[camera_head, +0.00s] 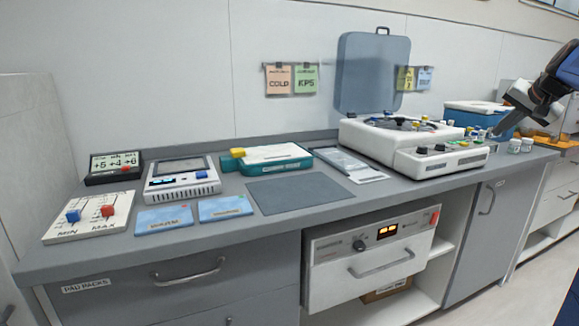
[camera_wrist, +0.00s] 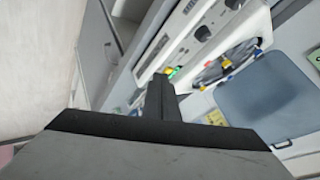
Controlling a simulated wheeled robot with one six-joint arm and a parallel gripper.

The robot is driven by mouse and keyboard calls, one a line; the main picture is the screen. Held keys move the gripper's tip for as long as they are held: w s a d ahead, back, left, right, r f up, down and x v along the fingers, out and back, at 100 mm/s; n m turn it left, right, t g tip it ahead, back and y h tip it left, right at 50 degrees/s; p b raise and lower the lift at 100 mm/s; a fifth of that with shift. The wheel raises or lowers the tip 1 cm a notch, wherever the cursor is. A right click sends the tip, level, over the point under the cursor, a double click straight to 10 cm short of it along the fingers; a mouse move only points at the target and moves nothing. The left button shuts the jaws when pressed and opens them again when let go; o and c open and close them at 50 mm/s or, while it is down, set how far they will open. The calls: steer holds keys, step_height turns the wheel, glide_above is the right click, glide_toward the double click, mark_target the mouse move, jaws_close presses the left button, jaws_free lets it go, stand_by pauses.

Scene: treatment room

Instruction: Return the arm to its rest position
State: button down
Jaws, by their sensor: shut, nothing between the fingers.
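My gripper (camera_head: 507,123) is at the far right of the head view, above the right part of the counter. It hangs down and to the left from my dark arm, apart from the white machine (camera_head: 432,164). In the wrist view my gripper (camera_wrist: 160,82) shows as dark fingers close together in the middle. They are shut and hold nothing. The white machine with its round top also shows behind the fingers in the wrist view (camera_wrist: 215,28). Most of my arm is out of the picture at the right edge of the head view.
The grey counter (camera_head: 240,262) holds a white meter (camera_head: 182,187), two blue packs, a slider panel (camera_head: 88,216), a teal box and a grey mat (camera_head: 299,194). A blue cooler (camera_head: 476,113) and small jars (camera_head: 514,146) stand near my gripper. The open grey lid (camera_head: 371,72) rises behind the machine.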

steer(key=s+a+f+n+g, duration=0.1)
steer(key=s+a+f, duration=0.35)
steer(key=a, duration=0.35)
steer(key=s+a+f+n+g, duration=0.1)
steer(key=s+a+f+n, duration=0.15)
steer(key=s+a, duration=0.45)
steer(key=s+a+f+n+g, duration=0.1)
steer(key=s+a+f, duration=0.35)
steer(key=a, duration=0.45)
steer(key=s+a+f+n, duration=0.2)
steer(key=s+a+f, duration=0.2)
steer(key=s+f, duration=0.6)
steer(key=s+a+f+n+g, duration=0.1)
steer(key=s+a+f+n, duration=0.2)
steer(key=s+f, duration=0.6)
steer(key=s+a, duration=0.2)
steer(key=s, duration=0.2)
steer(key=shift+s+a+f, duration=0.15)
steer(key=shift+s+f, duration=0.15)
steer(key=shift+f, duration=0.1)
